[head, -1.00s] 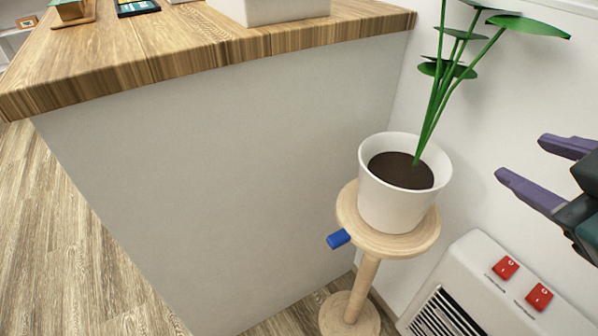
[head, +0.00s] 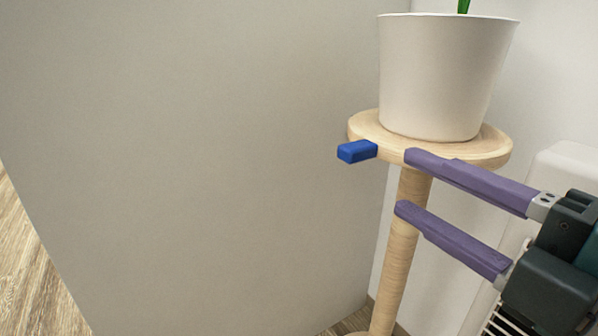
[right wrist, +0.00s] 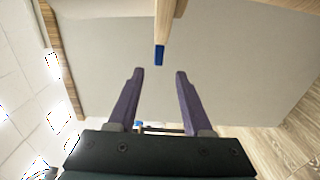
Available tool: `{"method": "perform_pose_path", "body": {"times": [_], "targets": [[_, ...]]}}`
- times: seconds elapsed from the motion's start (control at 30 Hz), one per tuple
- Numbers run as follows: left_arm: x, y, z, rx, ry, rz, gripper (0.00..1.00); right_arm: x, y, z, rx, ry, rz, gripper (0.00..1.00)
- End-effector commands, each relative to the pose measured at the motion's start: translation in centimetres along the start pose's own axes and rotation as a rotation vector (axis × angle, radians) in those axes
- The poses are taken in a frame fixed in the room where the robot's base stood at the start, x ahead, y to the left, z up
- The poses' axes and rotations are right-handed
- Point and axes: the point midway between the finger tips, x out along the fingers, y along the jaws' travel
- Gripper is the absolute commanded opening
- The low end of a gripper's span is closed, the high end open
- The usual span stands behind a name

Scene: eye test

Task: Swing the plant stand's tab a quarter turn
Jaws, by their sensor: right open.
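The plant stand (head: 490,152) is pale wood with a round top on a slim post. Its blue tab (head: 357,151) sticks out to the left from under the top's rim. In the right wrist view the tab (right wrist: 159,55) lies just beyond the fingertips, about midway between them. My right gripper (head: 404,183) has purple fingers, open and empty. In the head view its fingertips end right of the tab, in front of the stand's top and post. I see no contact with the tab. My left gripper is in neither current view.
A white pot (head: 440,80) stands on the stand's top, with a bit of green stem showing. A grey panel (head: 200,150) fills the space behind and left of the tab. A white heater (head: 568,165) is partly hidden behind my right gripper. Room left of the tab is clear.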

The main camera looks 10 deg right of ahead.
Motion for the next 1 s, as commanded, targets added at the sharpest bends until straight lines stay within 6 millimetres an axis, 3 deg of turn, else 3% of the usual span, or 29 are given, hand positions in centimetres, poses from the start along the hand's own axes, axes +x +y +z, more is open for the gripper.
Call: {"method": "perform_pose_path", "body": {"times": [0.33, 0.6, 1.0], "targets": [[-1.9, -0.1, -0.6, 0.002, 0.001, -0.002, 0.50, 4.6, 0.6, 0.1, 0.000, -0.003, 0.004, 0.50], [-2.1, -0.1, -0.7, 0.001, 0.002, -0.002, 0.50, 8.4, 0.3, 0.1, 0.002, -0.004, 0.002, 0.50], [-2.2, 0.1, -0.8, -0.007, 0.003, 0.004, 0.50, 9.7, 0.2, 0.1, 0.002, -0.003, 0.000, 0.50]]}}
